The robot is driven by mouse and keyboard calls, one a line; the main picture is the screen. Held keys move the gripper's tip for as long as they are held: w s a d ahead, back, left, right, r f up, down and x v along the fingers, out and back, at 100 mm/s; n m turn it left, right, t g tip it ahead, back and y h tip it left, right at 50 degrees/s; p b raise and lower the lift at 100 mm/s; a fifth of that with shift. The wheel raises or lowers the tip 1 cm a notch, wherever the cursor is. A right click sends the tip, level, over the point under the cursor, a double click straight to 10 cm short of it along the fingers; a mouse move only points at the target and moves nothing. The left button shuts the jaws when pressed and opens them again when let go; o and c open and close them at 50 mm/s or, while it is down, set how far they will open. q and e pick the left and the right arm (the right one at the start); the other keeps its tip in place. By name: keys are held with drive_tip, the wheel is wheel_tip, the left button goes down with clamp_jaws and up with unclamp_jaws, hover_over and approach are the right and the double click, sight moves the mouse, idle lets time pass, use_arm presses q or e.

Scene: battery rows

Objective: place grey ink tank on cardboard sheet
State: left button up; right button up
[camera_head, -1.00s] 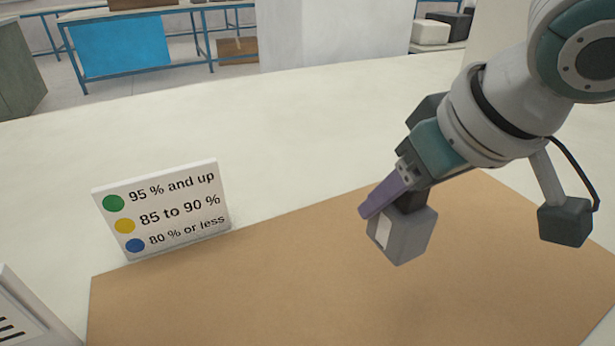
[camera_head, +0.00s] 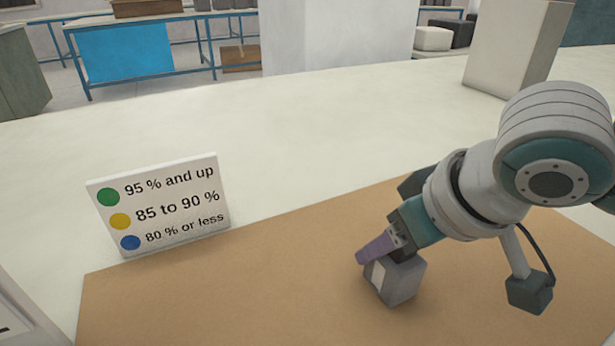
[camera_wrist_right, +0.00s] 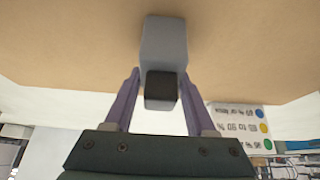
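The grey ink tank (camera_head: 402,281), a box with a pale label and a dark cap, is at my right gripper (camera_head: 378,252), over the brown cardboard sheet (camera_head: 230,300). In the right wrist view the tank (camera_wrist_right: 163,45) and its dark cap (camera_wrist_right: 161,88) lie between the two purple fingers of my right gripper (camera_wrist_right: 159,75). The fingertips appear to be shut on the sides of the tank. The tank is low over the sheet; I cannot tell whether its underside touches. My left gripper is not in view.
A white sign (camera_head: 158,205) with green, yellow and blue dots stands at the sheet's back left edge. Part of another white sign (camera_head: 22,315) shows at the lower left. The sheet left of the tank is bare. A pale box (camera_head: 512,48) stands at the back right.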

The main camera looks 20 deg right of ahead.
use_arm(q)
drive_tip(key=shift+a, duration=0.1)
use_arm(e)
drive_tip(key=o, duration=0.4)
drive_tip(key=shift+r, duration=0.1)
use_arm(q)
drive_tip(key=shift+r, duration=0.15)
use_arm(e)
drive_tip(key=shift+s+r, duration=0.1)
drive_tip(key=shift+r, duration=0.25)
drive_tip(key=p+v, duration=0.4)
drive_tip(key=v, duration=0.6)
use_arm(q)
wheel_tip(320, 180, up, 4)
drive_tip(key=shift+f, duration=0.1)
use_arm(e)
drive_tip(key=s+a+f, duration=0.1)
drive_tip(key=s, duration=0.3)
drive_tip(key=s+f+g, duration=0.1)
drive_tip(key=s+f, duration=0.1)
drive_tip(key=s, duration=0.2)
drive_tip(key=s+a+f+n+g, duration=0.1)
drive_tip(key=s+f, duration=0.1)
drive_tip(key=s, duration=0.2)
drive_tip(key=shift+a+f, duration=0.1)
drive_tip(key=shift+a, duration=0.25)
